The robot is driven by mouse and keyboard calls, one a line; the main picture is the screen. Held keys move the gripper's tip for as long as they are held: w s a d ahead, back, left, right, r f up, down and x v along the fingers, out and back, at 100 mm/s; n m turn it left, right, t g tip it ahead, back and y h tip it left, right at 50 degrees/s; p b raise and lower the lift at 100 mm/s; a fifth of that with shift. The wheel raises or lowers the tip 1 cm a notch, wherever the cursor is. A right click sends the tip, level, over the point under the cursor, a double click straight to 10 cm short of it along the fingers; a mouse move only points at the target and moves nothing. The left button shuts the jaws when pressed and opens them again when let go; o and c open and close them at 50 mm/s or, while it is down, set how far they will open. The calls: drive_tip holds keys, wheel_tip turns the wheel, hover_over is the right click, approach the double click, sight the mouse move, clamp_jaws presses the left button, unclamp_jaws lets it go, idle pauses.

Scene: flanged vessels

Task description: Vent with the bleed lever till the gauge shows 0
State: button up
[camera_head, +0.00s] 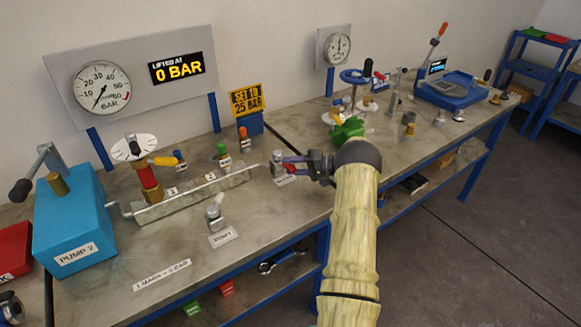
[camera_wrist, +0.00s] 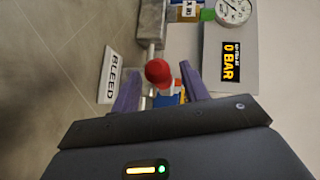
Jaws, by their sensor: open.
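The bleed lever shows in the wrist view as a red knob (camera_wrist: 158,73) on a pale metal stem, beside a white BLEED label (camera_wrist: 108,75). My gripper (camera_wrist: 158,88) is open, with one purple finger on each side of the knob; I cannot tell whether either touches it. In the head view my gripper (camera_head: 289,164) is at the right end of the metal manifold and partly hides the lever. The big round gauge (camera_head: 102,87) is on the wall panel at left, its needle pointing down and left, near the low end of the scale.
A display (camera_head: 177,68) reads LIFTED AT 0 BAR, and a yellow sign (camera_head: 246,99) reads SET TO 25 BAR. The blue pump box (camera_head: 75,222) is at left. The manifold (camera_head: 195,195) carries several coloured-top valves. A green object (camera_head: 348,131) is close behind my wrist.

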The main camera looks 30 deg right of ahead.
drive_tip(key=b+v, duration=0.2)
drive_tip(key=v, duration=1.4)
drive_tip(key=shift+d, duration=0.15)
drive_tip(key=shift+s, duration=0.15)
